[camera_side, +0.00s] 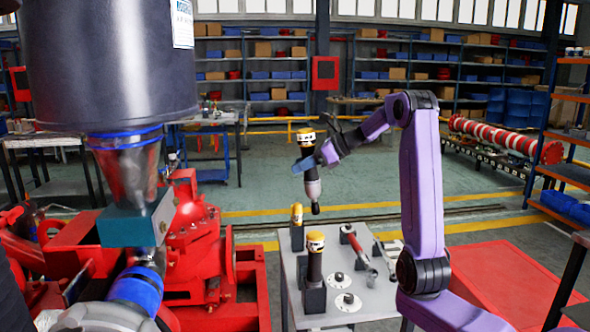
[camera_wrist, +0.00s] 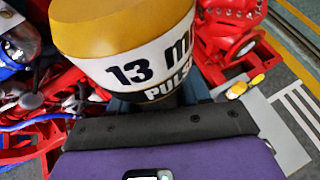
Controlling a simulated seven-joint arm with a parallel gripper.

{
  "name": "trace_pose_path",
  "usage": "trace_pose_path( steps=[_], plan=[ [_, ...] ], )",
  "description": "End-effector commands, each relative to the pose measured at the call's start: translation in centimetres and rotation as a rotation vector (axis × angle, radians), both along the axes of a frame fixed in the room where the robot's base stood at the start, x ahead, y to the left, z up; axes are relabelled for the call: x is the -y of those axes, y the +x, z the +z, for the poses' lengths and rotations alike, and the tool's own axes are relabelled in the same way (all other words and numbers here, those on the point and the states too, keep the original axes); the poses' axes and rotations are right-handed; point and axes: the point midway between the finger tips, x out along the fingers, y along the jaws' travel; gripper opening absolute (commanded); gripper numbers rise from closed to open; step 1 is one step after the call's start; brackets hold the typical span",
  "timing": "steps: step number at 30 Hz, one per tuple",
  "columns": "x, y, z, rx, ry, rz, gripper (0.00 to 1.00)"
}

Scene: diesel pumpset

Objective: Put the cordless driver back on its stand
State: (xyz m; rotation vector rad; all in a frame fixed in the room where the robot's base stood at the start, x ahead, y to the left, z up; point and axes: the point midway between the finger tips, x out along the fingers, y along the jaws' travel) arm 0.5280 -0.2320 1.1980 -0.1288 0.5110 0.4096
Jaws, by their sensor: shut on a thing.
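The cordless driver (camera_side: 313,188) is upright in the air above the work table, nose down, with a dark body and a yellow and white top. My gripper (camera_side: 307,164) is shut around its body from the right. In the wrist view the driver's yellow cap and white band (camera_wrist: 140,68) marked "13 M" and "PULS" fill the upper middle, just beyond the gripper's dark edge (camera_wrist: 160,128). Two dark block stands are on the table: the front one (camera_side: 314,299) holds a similar banded tool, the rear one (camera_side: 297,240) a yellow-topped item. Which stand belongs to the held driver is unclear.
The grey table (camera_side: 345,291) also carries a red-handled tool (camera_side: 352,240) and two small round flanged parts (camera_side: 348,301). The red pumpset (camera_side: 195,250) stands left, under a large dark cylinder (camera_side: 110,65). A red surface (camera_side: 505,283) is at right. Air around the driver is clear.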

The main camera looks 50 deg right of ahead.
Motion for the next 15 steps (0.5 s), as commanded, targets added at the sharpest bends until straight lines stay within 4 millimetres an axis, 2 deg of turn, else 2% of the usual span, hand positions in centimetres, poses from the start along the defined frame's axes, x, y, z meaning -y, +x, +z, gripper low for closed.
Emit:
trace_pose_path(
  steps=[15],
  plan=[
    [-0.3, 0.0, -9.2, 0.093, 0.067, 0.012, 0.00]
  ],
)
